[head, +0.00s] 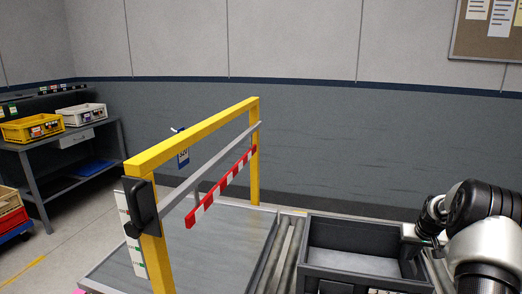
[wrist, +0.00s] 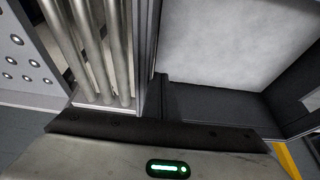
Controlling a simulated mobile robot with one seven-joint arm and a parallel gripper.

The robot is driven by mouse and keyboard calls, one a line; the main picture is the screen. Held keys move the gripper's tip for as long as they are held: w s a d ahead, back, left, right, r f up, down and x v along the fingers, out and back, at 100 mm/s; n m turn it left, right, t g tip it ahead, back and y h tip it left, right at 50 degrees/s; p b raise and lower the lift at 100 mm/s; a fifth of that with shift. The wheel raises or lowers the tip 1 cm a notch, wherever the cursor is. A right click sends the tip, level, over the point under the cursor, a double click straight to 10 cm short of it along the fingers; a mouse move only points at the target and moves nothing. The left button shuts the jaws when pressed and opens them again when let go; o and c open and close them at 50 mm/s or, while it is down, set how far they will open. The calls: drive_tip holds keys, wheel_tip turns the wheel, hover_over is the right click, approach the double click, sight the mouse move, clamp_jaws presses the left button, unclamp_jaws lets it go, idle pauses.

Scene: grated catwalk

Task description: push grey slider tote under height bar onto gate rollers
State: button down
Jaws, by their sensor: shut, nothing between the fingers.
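The grey slider tote (head: 318,274) is at the lower right of the head view, open-topped, with an empty pale floor. Its dark wall and inside also show at the upper right of the wrist view (wrist: 205,102). The gate rollers (head: 283,252) run just left of the tote; bare metal rollers show at the upper left of the wrist view (wrist: 88,45). The red-and-white height bar (head: 222,186) hangs from the yellow gate, left of the rollers and above the tote's level. My gripper (head: 408,236) is shut and empty at the tote's right side; its fingertips are not clear.
The yellow gate frame (head: 197,134) has a black box (head: 139,203) and a scale on its near post. A flat grey deck (head: 225,240) lies beneath it, bare. A workbench (head: 75,149) with bins stands at the far left.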

drive_tip(key=d, duration=0.2)
drive_tip(key=s+d+b, duration=0.1)
drive_tip(key=d, duration=0.1)
drive_tip(key=shift+s+d, duration=0.1)
drive_tip(key=shift+d, duration=0.05)
idle(1.3)
wheel_tip(320, 180, up, 8)
drive_tip(key=p, duration=0.3)
idle(0.6)
